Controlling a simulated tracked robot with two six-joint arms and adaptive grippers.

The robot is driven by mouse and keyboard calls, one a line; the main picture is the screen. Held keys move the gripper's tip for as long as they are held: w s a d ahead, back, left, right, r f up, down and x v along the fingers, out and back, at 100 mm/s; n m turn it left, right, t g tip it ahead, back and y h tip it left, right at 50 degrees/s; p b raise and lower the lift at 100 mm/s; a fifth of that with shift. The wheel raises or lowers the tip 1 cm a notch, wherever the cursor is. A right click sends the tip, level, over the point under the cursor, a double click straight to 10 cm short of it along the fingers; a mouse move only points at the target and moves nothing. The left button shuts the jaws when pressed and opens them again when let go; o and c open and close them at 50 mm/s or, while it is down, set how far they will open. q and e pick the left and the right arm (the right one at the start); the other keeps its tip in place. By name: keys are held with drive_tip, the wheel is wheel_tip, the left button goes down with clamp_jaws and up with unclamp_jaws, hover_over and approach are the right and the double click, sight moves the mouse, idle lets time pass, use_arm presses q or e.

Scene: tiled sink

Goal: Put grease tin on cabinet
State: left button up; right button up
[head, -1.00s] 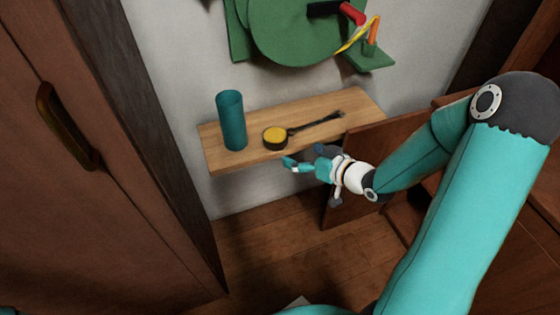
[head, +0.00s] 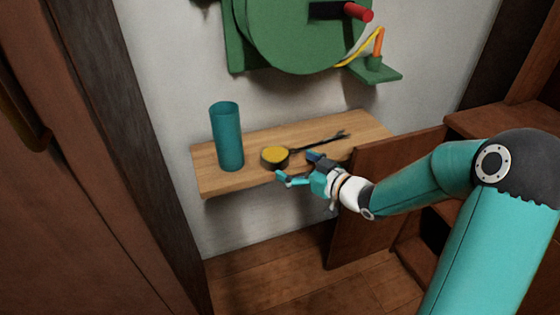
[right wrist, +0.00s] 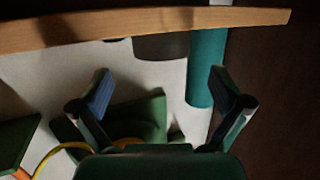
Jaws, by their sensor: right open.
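The grease tin (head: 274,158), short and dark with a yellow top, sits on the wooden wall shelf (head: 210,180). A dark round shape in the right wrist view, between my fingers and the shelf edge, seems to be the tin (right wrist: 160,48). My right gripper (head: 296,167) is open and empty at the shelf's front edge, just right of the tin. Its two fingers also show spread in the right wrist view (right wrist: 163,92). A brown wooden cabinet (head: 490,122) with an open door (head: 375,200) stands at the right. My left gripper is not in view.
A teal cup (head: 226,138) stands on the shelf left of the tin. A thin dark tool (head: 322,141) lies behind and right of it. A green machine (head: 295,35) hangs on the wall above. A tall brown wooden front (head: 70,200) fills the left side.

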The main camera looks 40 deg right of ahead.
sight(275, 154)
drive_tip(key=shift+x, duration=1.1)
drive_tip(key=b+x, duration=0.1)
drive_tip(key=x, duration=0.3)
drive_tip(key=shift+a+b, duration=0.15)
drive_tip(key=shift+b, duration=0.2)
drive_tip(key=shift+w, duration=0.5)
drive_tip(key=shift+r, duration=0.1)
drive_tip(key=c, duration=1.6)
